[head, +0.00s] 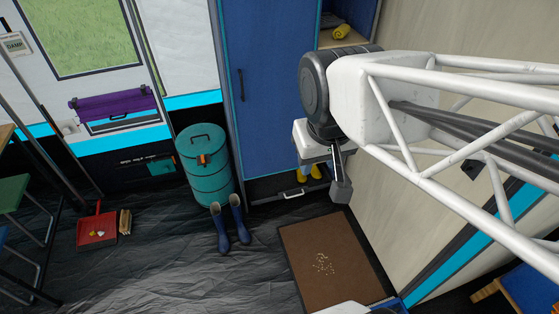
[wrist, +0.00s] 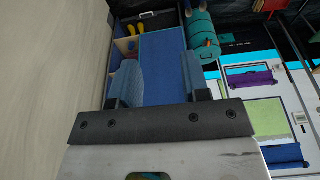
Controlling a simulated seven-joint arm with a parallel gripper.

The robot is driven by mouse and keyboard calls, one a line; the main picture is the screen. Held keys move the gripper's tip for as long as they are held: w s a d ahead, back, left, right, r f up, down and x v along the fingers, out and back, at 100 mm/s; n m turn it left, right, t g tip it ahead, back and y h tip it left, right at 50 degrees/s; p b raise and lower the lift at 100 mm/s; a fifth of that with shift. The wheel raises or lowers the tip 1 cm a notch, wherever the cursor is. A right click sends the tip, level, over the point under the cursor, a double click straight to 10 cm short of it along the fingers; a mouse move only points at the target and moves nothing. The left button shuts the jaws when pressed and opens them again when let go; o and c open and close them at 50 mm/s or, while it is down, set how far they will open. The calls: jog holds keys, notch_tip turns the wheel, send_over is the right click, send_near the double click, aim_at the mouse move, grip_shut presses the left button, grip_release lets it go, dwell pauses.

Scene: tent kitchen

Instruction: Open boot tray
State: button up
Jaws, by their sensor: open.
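The boot tray (head: 290,200) is a low dark front at floor level beneath the blue cabinet, with a grey bar handle (head: 294,193). Its handle also shows at the top of the wrist view (wrist: 147,14). It looks closed, though my gripper and arm hide part of its right side in the head view. Yellow boots (wrist: 134,29) stand just above it in the cabinet's open bottom space. My gripper (head: 333,182) hangs in front of the cabinet's right part, above and right of the handle. Its fingers (wrist: 160,78) are wide apart and empty.
Dark blue boots (head: 230,226) stand on the floor left of the tray, beside a teal barrel (head: 204,165). A brown mat (head: 325,260) lies in front to the right. A beige wall (head: 440,240) bounds the right. The tall blue door (head: 270,90) is shut.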

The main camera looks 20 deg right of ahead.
jog(key=shift+c, duration=0.6)
